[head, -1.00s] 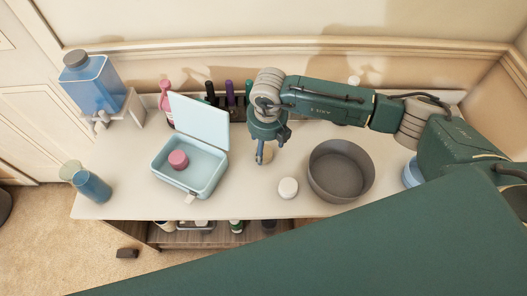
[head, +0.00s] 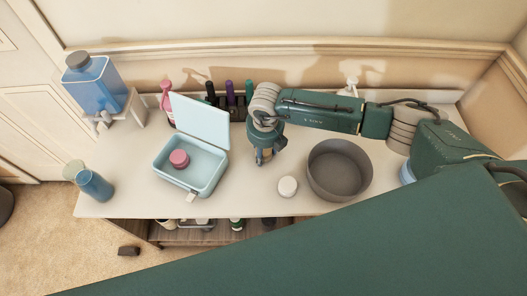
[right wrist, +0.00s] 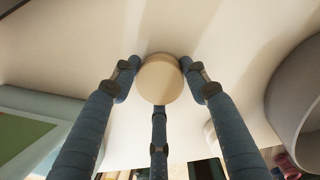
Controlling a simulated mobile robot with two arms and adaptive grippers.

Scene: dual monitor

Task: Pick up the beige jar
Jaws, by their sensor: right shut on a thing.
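The beige jar (right wrist: 160,80) shows in the right wrist view as a round, tan-topped thing between my three blue fingers. My right gripper (right wrist: 160,88) is shut on it, with fingers on its left, right and near sides. In the head view my right gripper (head: 264,158) points down at the tabletop between the open light-blue box and the grey bowl. There the fingers hide most of the jar. I cannot tell whether the jar touches the table. My left gripper is not in view.
The light-blue box (head: 168,179) with a pink round jar (head: 179,159) stands left. A white-lidded jar (head: 287,187) and a grey bowl (head: 339,171) stand right. Several bottles line the wall behind. The white table's (head: 240,205) front strip is clear.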

